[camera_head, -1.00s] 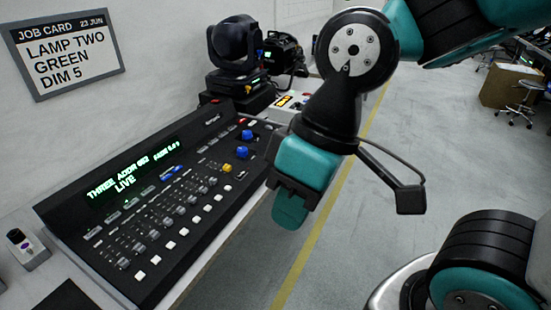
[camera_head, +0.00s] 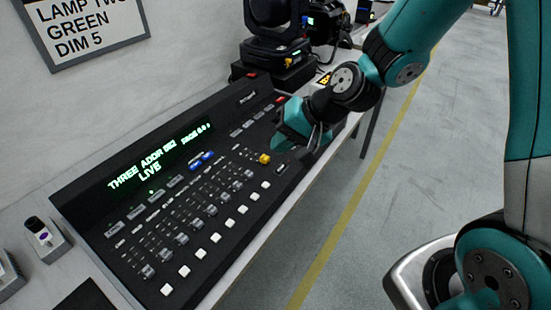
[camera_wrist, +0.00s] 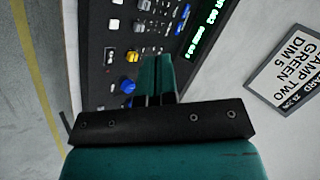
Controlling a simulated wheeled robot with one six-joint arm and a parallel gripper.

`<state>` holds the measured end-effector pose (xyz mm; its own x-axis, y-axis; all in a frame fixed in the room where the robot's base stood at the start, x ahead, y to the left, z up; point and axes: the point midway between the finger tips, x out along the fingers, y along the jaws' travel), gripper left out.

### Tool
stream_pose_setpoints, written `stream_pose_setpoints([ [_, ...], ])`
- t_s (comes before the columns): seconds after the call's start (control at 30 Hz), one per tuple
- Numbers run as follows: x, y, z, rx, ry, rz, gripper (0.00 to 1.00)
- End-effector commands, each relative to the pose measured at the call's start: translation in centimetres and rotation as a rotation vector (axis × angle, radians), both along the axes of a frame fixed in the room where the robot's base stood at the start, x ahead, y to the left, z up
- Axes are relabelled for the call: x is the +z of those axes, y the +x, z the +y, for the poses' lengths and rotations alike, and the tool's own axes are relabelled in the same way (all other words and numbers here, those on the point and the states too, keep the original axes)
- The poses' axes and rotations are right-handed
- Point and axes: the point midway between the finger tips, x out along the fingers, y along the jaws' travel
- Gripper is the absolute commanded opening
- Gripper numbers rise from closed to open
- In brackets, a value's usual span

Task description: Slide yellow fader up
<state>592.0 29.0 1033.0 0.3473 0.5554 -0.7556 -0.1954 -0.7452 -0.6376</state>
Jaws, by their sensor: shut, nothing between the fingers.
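The black lighting console (camera_head: 95,205) lies along the wall with a row of grey faders and one yellow fader cap (camera_head: 265,158) at the right end of that row. The yellow cap also shows in the wrist view (camera_wrist: 132,56), beside the fingers. My gripper (camera_head: 290,120) is over the right end of the console, just above and right of the yellow cap in the head view. In the wrist view its teal fingers (camera_wrist: 155,62) are together and empty. I cannot tell whether they touch the panel. A blue knob (camera_wrist: 127,87) shows beside the fingers.
The console's green display (camera_head: 160,160) is lit, with white buttons (camera_head: 215,238) along the front edge. A moving-head lamp (camera_head: 275,30) stands behind. A job card (camera_head: 85,30) hangs on the wall. Open floor lies to the right.

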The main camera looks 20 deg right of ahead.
Motion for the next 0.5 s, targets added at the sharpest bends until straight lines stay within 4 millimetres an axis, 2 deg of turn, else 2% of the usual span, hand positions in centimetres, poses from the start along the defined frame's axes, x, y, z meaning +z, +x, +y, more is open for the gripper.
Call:
stream_pose_setpoints([
  [0.03, -2.4, 1.5, -1.4, -0.114, 0.041, 0.025, 0.00],
  [0.1, -4.8, 3.2, -3.0, -0.251, 0.091, 0.035, 0.00],
  [0.2, -7.4, 4.7, -5.1, -0.405, 0.145, 0.044, 0.00],
  [0.33, -9.3, 5.6, -6.7, -0.520, 0.182, 0.047, 0.00],
  [0.5, -10.6, 6.4, -6.7, -0.552, 0.192, 0.047, 0.00],
])
